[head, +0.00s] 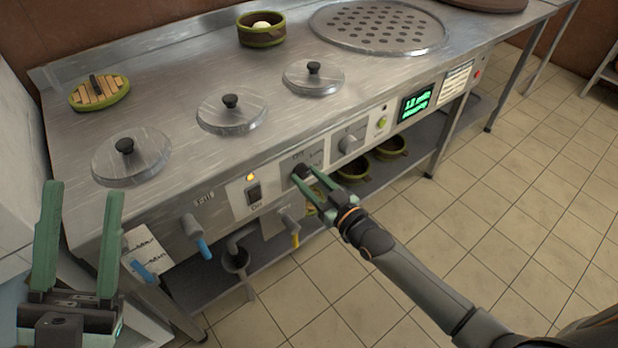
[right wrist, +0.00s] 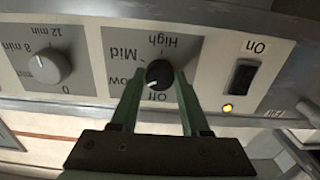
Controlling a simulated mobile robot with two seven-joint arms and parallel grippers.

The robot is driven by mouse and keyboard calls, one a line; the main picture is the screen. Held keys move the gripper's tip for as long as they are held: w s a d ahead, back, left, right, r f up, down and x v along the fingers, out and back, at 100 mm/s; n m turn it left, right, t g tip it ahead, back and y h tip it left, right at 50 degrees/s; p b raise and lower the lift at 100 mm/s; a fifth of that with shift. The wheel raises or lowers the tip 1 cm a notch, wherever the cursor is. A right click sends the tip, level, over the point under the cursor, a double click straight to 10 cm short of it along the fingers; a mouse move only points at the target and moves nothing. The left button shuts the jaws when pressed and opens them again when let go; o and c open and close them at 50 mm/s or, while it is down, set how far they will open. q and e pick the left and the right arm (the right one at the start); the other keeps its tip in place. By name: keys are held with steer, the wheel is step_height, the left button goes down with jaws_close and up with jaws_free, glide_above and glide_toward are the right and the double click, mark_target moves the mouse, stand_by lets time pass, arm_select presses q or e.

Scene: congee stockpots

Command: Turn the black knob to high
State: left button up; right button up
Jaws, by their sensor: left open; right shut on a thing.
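The black knob (right wrist: 159,72) is on the front panel, and in the head view the knob (head: 303,171) sits at the tips of my right gripper. The right wrist view shows its dial labels upside down: Off, Low, Mid and High. The knob's white mark points between Off and Low, close to Off. My right gripper (right wrist: 159,84) has a finger on each side of the knob and is shut on it; it also shows in the head view (head: 307,179). My left gripper (head: 83,190) is open and empty at the lower left, apart from the counter.
A grey timer knob (right wrist: 42,67) is beside the black knob, and a rocker switch (right wrist: 241,78) marked On with a lit amber lamp (right wrist: 227,107) is on its other side. Blue-handled tap (head: 195,235) and yellow-handled tap (head: 291,228) stick out below the panel.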

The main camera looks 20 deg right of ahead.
jaws_close()
